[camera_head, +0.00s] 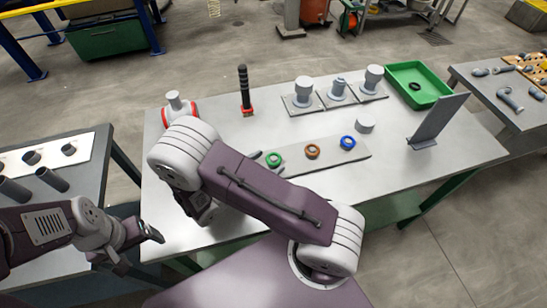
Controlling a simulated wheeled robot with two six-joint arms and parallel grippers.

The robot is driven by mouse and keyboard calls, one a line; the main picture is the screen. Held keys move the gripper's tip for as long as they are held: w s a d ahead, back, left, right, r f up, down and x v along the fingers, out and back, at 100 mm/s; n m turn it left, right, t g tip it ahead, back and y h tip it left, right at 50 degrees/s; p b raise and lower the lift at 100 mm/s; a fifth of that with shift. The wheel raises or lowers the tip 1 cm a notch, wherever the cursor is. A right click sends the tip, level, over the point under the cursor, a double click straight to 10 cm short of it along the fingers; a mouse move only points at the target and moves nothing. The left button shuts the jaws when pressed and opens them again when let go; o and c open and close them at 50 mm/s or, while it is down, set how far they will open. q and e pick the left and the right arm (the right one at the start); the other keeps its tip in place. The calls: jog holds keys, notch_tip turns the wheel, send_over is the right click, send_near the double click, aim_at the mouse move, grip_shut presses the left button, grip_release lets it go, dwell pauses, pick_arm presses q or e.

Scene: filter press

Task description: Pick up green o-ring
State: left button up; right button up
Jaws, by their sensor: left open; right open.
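The green o-ring (273,159) is around or on a small post at the left end of a flat grey plate on the main table. My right gripper (267,163) is open. Its two dark fingertips show past my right forearm, close to the near-left side of the green o-ring; contact cannot be told. The rest of this gripper is hidden under the forearm. My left gripper (150,236) is open and empty at lower left, near the main table's left edge, far from the o-ring.
A brown o-ring (312,151) and a blue o-ring (348,143) share the plate. Behind stand grey fittings (303,90), a black-handled tool (244,88) and a green tray (417,79) with a dark ring. An upright grey panel (440,118) stands at right. Side tables hold parts.

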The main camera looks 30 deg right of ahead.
aim_at(269, 163)
jog(key=shift+x, duration=0.8)
jog(key=shift+a, duration=0.1)
jog(key=shift+c, duration=0.6)
jog(key=c, duration=1.3)
notch_tip(269, 163, up, 4)
jog(key=shift+r, duration=0.25)
jog(key=w+r, duration=0.2)
jog(key=w, duration=0.2)
jog(key=w+r, duration=0.2)
jog(key=w, duration=0.1)
jog(key=w+r, duration=0.2)
jog(key=w, duration=0.2)
jog(key=shift+w+d+r, duration=0.3)
jog(key=shift+w+d, duration=0.05)
jog(key=shift+d, duration=0.05)
